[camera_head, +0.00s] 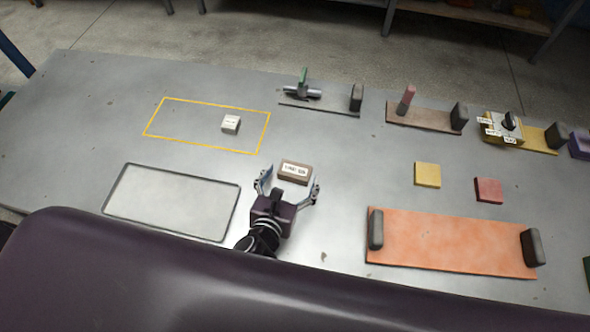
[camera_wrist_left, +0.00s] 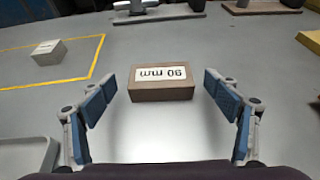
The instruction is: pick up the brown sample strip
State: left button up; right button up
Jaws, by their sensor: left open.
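The brown sample strip (camera_head: 295,172) is a small block with a white label, lying on the grey table in the middle of the head view. In the left wrist view the brown strip (camera_wrist_left: 160,90) lies straight ahead, its label reading "90 mm" upside down. My left gripper (camera_head: 289,188) is open, its fingers spread on the near side of the strip. In the left wrist view the blue-padded fingers (camera_wrist_left: 162,90) stand to the left and right of the strip with gaps between. Nothing is held. My right gripper is not in view.
A small white block (camera_head: 231,124) lies in a yellow outlined rectangle (camera_head: 262,139). A shallow tray (camera_head: 122,178) is at left. Yellow (camera_head: 427,174) and red (camera_head: 488,190) blocks and an orange board (camera_head: 450,243) lie to the right. Fixtures (camera_head: 425,115) line the back.

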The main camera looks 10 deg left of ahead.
aim_at(294, 172)
pick_arm(q)
jog(key=shift+x, duration=1.55)
jog(key=shift+c, duration=0.4)
jog(key=shift+r, duration=0.1)
jog(key=c, duration=1.2)
